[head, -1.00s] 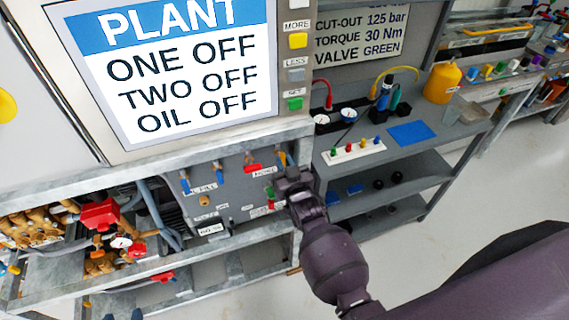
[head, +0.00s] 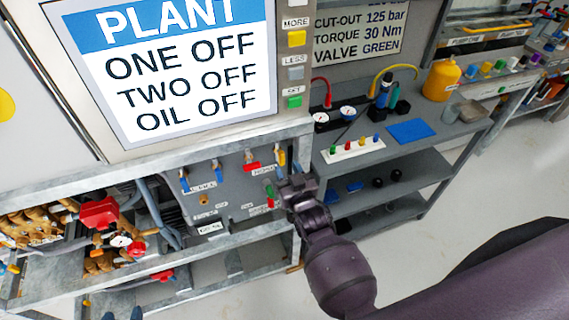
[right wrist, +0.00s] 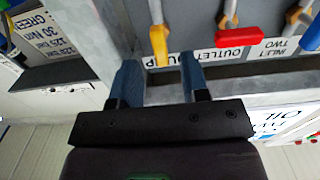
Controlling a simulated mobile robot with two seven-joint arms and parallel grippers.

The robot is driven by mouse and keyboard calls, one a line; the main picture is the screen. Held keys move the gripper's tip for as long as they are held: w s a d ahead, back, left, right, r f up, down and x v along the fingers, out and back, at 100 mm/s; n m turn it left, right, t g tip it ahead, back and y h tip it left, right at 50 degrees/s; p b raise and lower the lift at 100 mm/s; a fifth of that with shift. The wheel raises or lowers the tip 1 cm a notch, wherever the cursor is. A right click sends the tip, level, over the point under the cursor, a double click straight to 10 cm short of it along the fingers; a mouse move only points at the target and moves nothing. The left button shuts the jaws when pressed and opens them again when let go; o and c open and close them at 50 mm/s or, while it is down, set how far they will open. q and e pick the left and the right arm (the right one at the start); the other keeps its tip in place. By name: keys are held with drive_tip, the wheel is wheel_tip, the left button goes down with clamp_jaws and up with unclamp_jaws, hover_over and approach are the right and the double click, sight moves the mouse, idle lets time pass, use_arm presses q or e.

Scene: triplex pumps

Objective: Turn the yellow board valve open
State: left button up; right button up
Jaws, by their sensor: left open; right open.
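The yellow board valve (head: 282,158) is at the upper right of the grey valve board, beside a red-handled valve (head: 252,167). In the right wrist view its yellow handle (right wrist: 159,45) is seen close up. My right gripper (head: 284,180) is just below the yellow handle in the head view. In the right wrist view the right gripper (right wrist: 160,78) is open, its two blue fingers apart and the handle lined up with the gap, just beyond the tips; contact cannot be told. Two blue tips of my left gripper (head: 122,315) show at the bottom edge, apart.
The red handle (right wrist: 239,37) and a blue handle (right wrist: 313,32) are near the right fingers. A frame post (head: 300,158) stands right of the board. A grey shelf trolley (head: 455,131) is further right. Brown pipework with a red part (head: 100,213) is left.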

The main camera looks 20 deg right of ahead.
drive_tip(key=s, duration=0.7)
drive_tip(key=shift+s+d, duration=0.15)
drive_tip(key=shift+s, duration=0.15)
drive_tip(key=s+d+f+g, duration=0.3)
drive_tip(key=s+d, duration=0.2)
drive_tip(key=s, duration=0.2)
drive_tip(key=s+d+f+g, duration=0.3)
drive_tip(key=s+d+f, duration=0.1)
drive_tip(key=s, duration=0.4)
drive_tip(key=shift+d+h, duration=0.4)
drive_tip(key=shift+d, duration=0.2)
